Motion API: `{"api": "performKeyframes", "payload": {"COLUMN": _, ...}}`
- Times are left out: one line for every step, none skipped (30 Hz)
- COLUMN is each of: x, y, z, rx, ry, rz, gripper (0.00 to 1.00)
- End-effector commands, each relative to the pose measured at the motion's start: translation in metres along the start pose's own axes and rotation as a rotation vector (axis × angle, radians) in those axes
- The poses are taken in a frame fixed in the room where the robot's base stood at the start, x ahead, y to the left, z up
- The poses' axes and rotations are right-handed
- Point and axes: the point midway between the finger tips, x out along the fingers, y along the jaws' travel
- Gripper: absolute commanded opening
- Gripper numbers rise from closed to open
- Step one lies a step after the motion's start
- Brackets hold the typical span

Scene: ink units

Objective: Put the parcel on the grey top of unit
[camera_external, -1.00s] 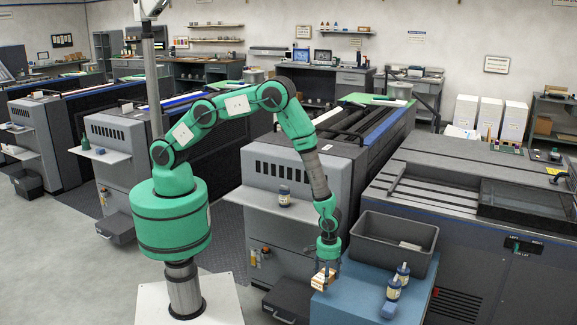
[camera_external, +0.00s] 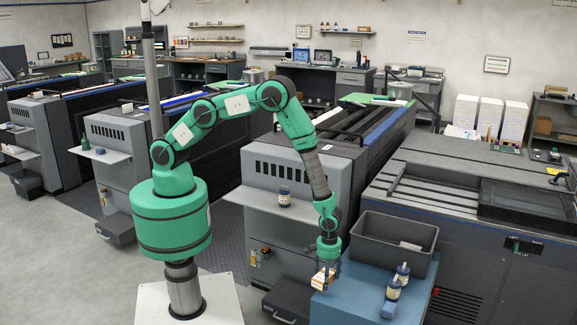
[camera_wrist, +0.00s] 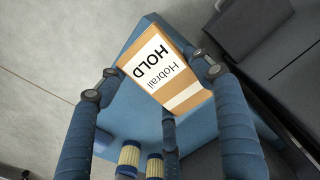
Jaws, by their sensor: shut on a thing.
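The parcel (camera_external: 322,281) is a small brown box with a white label. In the wrist view the label on the parcel (camera_wrist: 160,66) reads "Hobrail HOLD". In the wrist view the fingers of my gripper (camera_wrist: 163,84) stand around the box. I cannot tell whether the parcel touches the blue top. A grey unit with a light grey ledge (camera_external: 262,213) stands behind and left; a large unit with a dark grey top (camera_external: 440,190) stands to the right.
A dark step (camera_external: 288,298) lies left of the stand.

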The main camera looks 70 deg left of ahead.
Motion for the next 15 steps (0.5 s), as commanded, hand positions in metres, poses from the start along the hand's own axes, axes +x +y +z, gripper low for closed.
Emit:
{"api": "performKeyframes", "payload": {"x": -0.003, "y": 0.001, "z": 0.0, "rx": 0.0, "ry": 0.0, "rz": 0.001, "gripper": 0.32}}
{"api": "performKeyframes", "payload": {"x": -0.005, "y": 0.001, "z": 0.0, "rx": 0.0, "ry": 0.001, "rz": 0.001, "gripper": 0.32}}
{"api": "performKeyframes", "payload": {"x": -0.008, "y": 0.001, "z": 0.0, "rx": 0.0, "ry": 0.001, "rz": 0.002, "gripper": 0.32}}
{"api": "performKeyframes", "payload": {"x": -0.01, "y": 0.001, "z": 0.0, "rx": 0.0, "ry": 0.001, "rz": 0.002, "gripper": 0.32}}
{"api": "performKeyframes", "payload": {"x": -0.014, "y": 0.001, "z": 0.0, "rx": 0.0, "ry": 0.001, "rz": 0.002, "gripper": 0.32}}
{"api": "performKeyframes", "payload": {"x": -0.019, "y": 0.001, "z": 0.0, "rx": 0.0, "ry": 0.001, "rz": 0.002, "gripper": 0.32}}
{"api": "performKeyframes", "payload": {"x": -0.022, "y": 0.001, "z": 0.0, "rx": 0.0, "ry": 0.001, "rz": 0.002, "gripper": 0.32}}
{"api": "performKeyframes", "payload": {"x": -0.027, "y": 0.001, "z": 0.0, "rx": 0.0, "ry": 0.001, "rz": 0.002, "gripper": 0.32}}
{"api": "performKeyframes", "payload": {"x": -0.034, "y": 0.002, "z": -0.001, "rx": 0.0, "ry": 0.002, "rz": 0.004, "gripper": 0.32}}
{"api": "performKeyframes", "payload": {"x": -0.04, "y": 0.002, "z": -0.001, "rx": 0.0, "ry": 0.002, "rz": 0.004, "gripper": 0.32}}
{"api": "performKeyframes", "payload": {"x": -0.046, "y": 0.002, "z": -0.001, "rx": 0.0, "ry": 0.002, "rz": 0.004, "gripper": 0.32}}
{"api": "performKeyframes", "payload": {"x": -0.055, "y": 0.002, "z": -0.001, "rx": 0.0, "ry": 0.002, "rz": 0.005, "gripper": 0.32}}
{"api": "performKeyframes", "payload": {"x": -0.061, "y": 0.002, "z": -0.001, "rx": 0.0, "ry": 0.002, "rz": 0.004, "gripper": 0.32}}
{"api": "performKeyframes", "payload": {"x": -0.068, "y": 0.002, "z": -0.001, "rx": 0.0, "ry": 0.002, "rz": 0.005, "gripper": 0.32}}
{"api": "performKeyframes", "payload": {"x": -0.078, "y": 0.002, "z": -0.001, "rx": 0.0, "ry": 0.002, "rz": 0.005, "gripper": 0.32}}
